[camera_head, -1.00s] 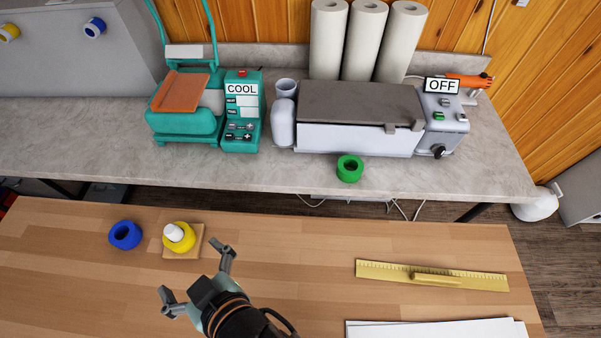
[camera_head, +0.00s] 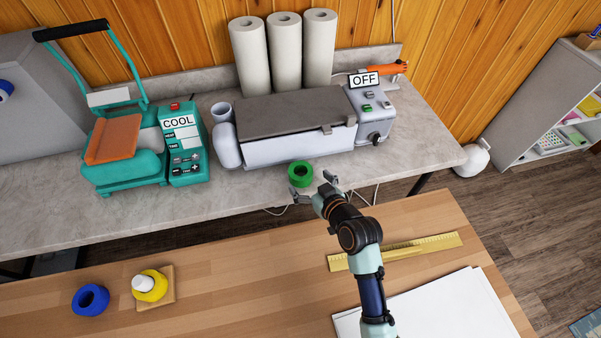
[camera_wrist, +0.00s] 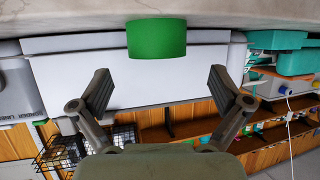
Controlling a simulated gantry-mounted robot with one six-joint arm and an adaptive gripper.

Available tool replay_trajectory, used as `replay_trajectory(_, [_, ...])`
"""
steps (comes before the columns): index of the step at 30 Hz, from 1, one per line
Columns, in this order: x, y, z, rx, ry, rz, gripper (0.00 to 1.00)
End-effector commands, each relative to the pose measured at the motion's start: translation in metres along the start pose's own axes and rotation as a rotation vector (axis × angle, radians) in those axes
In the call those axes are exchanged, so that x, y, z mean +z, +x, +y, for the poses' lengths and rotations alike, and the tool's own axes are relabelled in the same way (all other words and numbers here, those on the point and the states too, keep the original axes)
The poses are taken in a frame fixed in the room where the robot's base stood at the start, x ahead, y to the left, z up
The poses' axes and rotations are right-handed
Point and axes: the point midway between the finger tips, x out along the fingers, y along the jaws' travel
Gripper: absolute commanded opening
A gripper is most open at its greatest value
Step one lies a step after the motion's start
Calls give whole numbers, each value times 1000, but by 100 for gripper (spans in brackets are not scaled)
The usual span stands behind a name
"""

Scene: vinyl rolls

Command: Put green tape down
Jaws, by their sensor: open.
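The green tape roll (camera_head: 300,174) lies flat on the grey counter near its front edge, in front of the grey-white machine. My gripper (camera_head: 312,185) is open at the counter's front edge, its fingers pointing at the roll from the near side. In the wrist view, which appears upside down, the green tape (camera_wrist: 156,39) is centred just beyond the two spread fingertips (camera_wrist: 160,75). Nothing is between the fingers, and neither finger appears to touch the roll.
The grey-white machine (camera_head: 290,143) with an OFF sign stands close behind the roll. A teal press (camera_head: 125,170) is to its left. The wooden table (camera_head: 230,270) holds a blue roll (camera_head: 90,300), a yellow roll (camera_head: 152,288), a ruler (camera_head: 430,247) and white sheets (camera_head: 435,305).

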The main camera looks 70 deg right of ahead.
Motion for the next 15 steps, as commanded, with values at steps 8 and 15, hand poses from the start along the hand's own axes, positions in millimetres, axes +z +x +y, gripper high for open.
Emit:
replay_trajectory(8, [-2, 19, 1, -1, 0, -1, 100])
replay_trajectory(15, [-1, 57, 3, -1, -1, 0, 100])
